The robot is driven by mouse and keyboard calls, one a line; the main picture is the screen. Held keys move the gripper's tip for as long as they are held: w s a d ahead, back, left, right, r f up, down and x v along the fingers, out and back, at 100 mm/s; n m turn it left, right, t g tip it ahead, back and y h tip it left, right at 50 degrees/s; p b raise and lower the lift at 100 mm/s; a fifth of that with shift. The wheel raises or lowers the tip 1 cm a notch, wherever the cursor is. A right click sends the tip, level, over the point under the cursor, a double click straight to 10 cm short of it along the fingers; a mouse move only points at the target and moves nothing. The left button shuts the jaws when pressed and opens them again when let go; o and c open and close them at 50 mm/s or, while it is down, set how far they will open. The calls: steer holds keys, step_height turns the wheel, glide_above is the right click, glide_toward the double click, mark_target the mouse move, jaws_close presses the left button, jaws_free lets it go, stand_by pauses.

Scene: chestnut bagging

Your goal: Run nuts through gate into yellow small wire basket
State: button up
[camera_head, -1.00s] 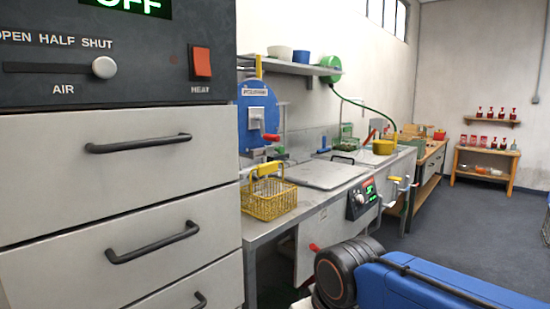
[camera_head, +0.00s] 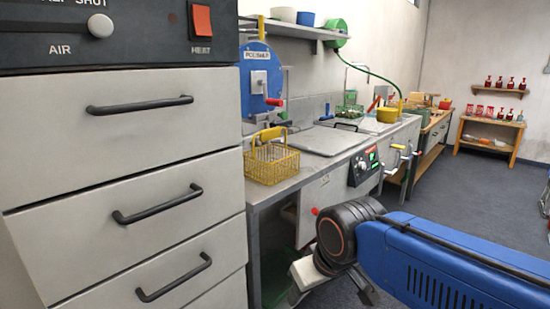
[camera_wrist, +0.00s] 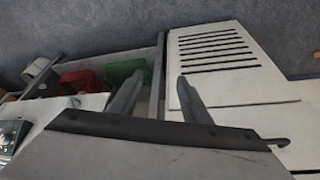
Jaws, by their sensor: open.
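A yellow small wire basket (camera_head: 272,163) with a raised yellow handle stands upright on the front left end of the steel counter (camera_head: 310,168). No nuts can be made out in it. The blue round machine labelled as a polisher (camera_head: 258,72) stands behind it; I cannot tell which part is the gate. My gripper (camera_wrist: 160,90) shows in the wrist view with two grey fingers spread apart and nothing between them. It is above a pale cabinet edge and the floor. In the head view my blue arm is low at the right, well apart from the basket.
A grey drawer cabinet (camera_head: 130,190) with black handles and a control panel (camera_head: 110,35) fills the left. A red bin (camera_wrist: 82,80) and a green bin (camera_wrist: 125,72) sit low in the wrist view. A yellow pan (camera_head: 388,115) is farther along the counter.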

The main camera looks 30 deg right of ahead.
steer(key=w+a+r+n+y, duration=0.1)
steer(key=w+a+r+y, duration=0.1)
steer(key=w+r+y, duration=0.5)
steer(key=n+t, duration=0.3)
steer(key=t, duration=0.9)
glide_toward(286, 115)
steer(key=shift+h, duration=0.4)
steer(key=x, duration=0.8)
steer(key=shift+s+a+r, duration=0.1)
steer(key=shift+a, duration=0.2)
jaws_close()
